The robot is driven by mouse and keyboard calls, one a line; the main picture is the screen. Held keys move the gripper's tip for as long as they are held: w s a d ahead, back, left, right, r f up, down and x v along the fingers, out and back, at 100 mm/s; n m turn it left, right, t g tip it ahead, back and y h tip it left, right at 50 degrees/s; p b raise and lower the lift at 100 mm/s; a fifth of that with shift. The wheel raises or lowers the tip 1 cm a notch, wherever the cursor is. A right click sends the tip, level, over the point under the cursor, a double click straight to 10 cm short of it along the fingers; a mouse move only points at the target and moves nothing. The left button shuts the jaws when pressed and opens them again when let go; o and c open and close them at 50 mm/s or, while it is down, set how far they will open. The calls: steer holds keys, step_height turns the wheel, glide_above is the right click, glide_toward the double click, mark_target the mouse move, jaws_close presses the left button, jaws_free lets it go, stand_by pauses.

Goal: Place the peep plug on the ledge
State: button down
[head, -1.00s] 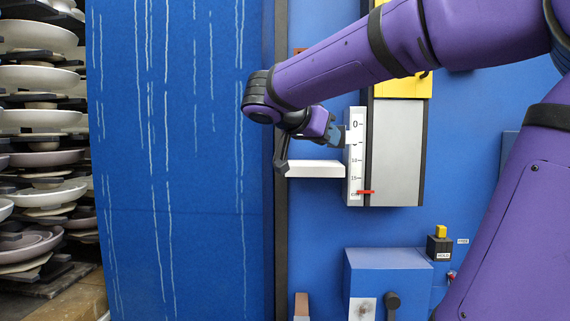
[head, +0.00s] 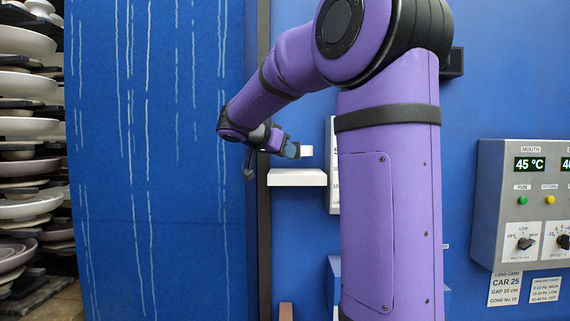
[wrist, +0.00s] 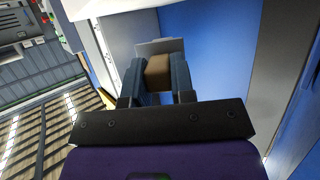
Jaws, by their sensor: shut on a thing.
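The peep plug (head: 307,151) shows in the head view as a small pale block at the tip of my gripper (head: 292,150). In the wrist view my gripper (wrist: 157,80) is shut on the plug's tan part (wrist: 158,66), with a grey, flat end (wrist: 160,46) beyond the fingers. The white ledge (head: 297,178) sticks out from the blue wall, next to a dark vertical strip. In the head view the plug appears above the ledge's right half, with a gap between them. How far the plug is from the wall is hard to tell.
A white scale (head: 333,185) stands right of the ledge, mostly hidden by my arm. A control panel (head: 525,200) with dials is at the right. Stacked dishes (head: 25,130) fill the far left. A blue box (head: 333,270) is partly hidden below the ledge.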

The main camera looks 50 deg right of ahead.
mark_target(285, 173)
steer(key=shift+f, duration=1.65)
steer(key=shift+f, duration=0.15)
steer(key=c, duration=1)
jaws_free()
steer(key=shift+o, duration=0.2)
steer(key=shift+a+r, duration=0.15)
steer(key=shift+r, duration=0.05)
steer(key=s+v, duration=0.1)
steer(key=v, duration=1.1)
steer(key=s+a+f+n+t+y, duration=0.6)
steer(key=s+a+f+n+y, duration=0.7)
steer(key=s+a+f+n, duration=0.5)
steer(key=shift+s+a+n+y, duration=0.3)
steer(key=shift+s+a+n, duration=0.1)
steer(key=shift+s+a, duration=0.65)
